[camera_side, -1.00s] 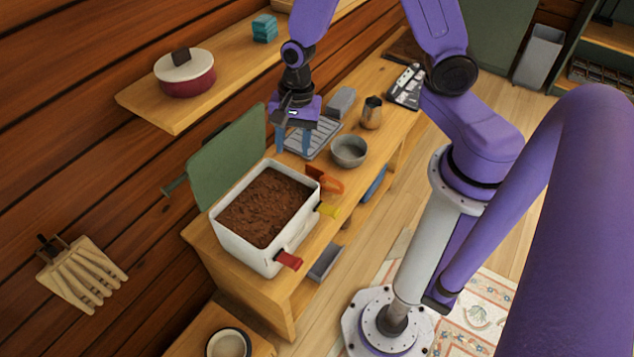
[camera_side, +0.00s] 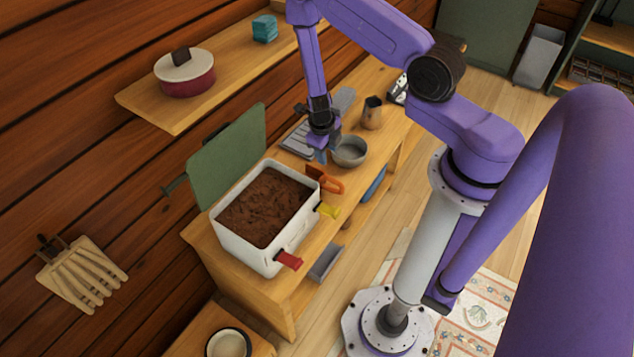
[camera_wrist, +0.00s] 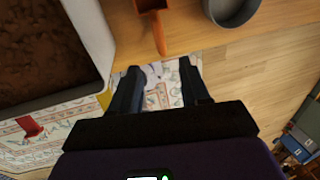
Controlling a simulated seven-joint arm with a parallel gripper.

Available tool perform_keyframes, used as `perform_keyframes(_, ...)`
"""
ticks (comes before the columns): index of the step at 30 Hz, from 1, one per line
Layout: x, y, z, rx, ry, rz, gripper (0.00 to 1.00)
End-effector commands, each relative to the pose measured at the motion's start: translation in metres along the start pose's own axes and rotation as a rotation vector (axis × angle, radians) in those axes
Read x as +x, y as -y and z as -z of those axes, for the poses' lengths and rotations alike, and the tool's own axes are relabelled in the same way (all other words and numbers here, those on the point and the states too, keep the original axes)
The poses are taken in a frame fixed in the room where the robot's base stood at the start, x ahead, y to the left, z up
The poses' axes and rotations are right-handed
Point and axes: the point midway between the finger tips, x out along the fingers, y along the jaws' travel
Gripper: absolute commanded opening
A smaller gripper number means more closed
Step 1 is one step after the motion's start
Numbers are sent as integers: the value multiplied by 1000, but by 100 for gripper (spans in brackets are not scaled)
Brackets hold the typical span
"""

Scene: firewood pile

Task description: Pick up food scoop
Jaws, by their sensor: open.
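An orange scoop (camera_side: 330,184), which looks like the food scoop, lies on the wooden bench beside the white bin. In the wrist view the orange scoop (camera_wrist: 152,22) shows at the top, its handle pointing down toward my fingers. My gripper (camera_side: 320,156) is above the bench, behind the scoop and close to the grey bowl. In the wrist view my gripper (camera_wrist: 160,70) is open, with nothing between the fingers. The scoop handle's end is just beyond the fingertips; I see no contact.
The white bin (camera_side: 243,247) of brown granules stands in front, with a yellow tab (camera_side: 328,210) and a red tab (camera_side: 289,260) at its side. The bench's front edge is close.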

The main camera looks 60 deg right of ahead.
Motion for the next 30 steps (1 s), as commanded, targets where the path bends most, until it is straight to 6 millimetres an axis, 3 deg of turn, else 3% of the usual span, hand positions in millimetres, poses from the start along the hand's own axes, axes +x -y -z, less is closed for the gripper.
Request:
perform_keyframes(19, 92, -1, 0, -5, -1, -2, 46)
perform_keyframes(30, 114, -1, -1, -4, 0, -1, 46)
